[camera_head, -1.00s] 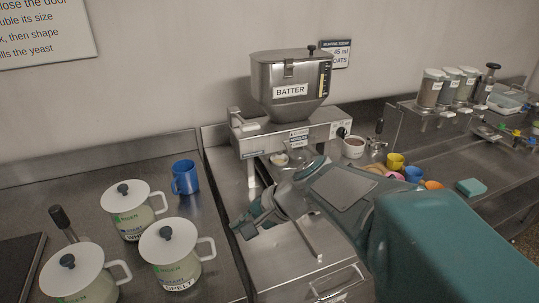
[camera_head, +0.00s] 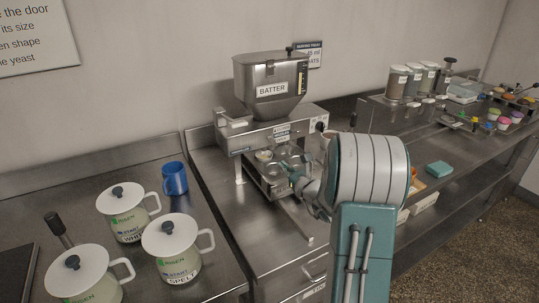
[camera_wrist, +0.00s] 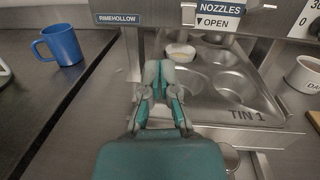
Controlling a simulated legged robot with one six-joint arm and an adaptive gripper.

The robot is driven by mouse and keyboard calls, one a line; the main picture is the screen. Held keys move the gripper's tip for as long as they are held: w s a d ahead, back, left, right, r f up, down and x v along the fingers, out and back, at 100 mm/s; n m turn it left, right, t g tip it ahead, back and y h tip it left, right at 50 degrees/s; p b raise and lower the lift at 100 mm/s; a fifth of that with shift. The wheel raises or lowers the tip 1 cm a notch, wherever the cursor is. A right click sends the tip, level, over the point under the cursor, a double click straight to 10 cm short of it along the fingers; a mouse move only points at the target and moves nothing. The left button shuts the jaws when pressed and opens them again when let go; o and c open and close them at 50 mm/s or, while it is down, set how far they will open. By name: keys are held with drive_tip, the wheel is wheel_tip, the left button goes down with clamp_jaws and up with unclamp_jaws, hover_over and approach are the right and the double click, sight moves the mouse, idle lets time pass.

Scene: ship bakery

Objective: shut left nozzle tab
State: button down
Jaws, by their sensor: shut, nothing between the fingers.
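The batter machine has a steel hopper (camera_head: 285,72) labelled BATTER on a steel body (camera_head: 240,143). In the wrist view, a NOZZLES OPEN label (camera_wrist: 217,14) is on its front. A small grey tab (camera_wrist: 188,13) hangs just left of that label, and another grey piece (camera_wrist: 262,7) sticks out to its right. I cannot tell the tabs apart in the head view. My gripper (camera_wrist: 160,76) is shut and empty, below and left of the left tab and apart from it. In the head view my gripper (camera_head: 293,167) is partly hidden by my arm.
A muffin tin (camera_wrist: 245,113) marked TIN 1 lies under the machine; one cup (camera_wrist: 180,52) holds something pale. A blue mug (camera_wrist: 62,45) stands left on the counter. White-lidded jugs (camera_head: 170,236) stand farther left. A white cup (camera_wrist: 306,74) stands right of the tin.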

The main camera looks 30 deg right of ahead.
drive_tip(key=d+f+m+h, duration=0.1)
drive_tip(key=d+m+h, duration=0.1)
approach(270, 145)
drive_tip(key=w, duration=0.5)
drive_tip(key=shift+w+r, duration=0.1)
drive_tip(key=shift+w, duration=0.1)
drive_tip(key=shift+w+d, duration=0.2)
drive_tip(key=shift+w, duration=0.15)
idle(0.3)
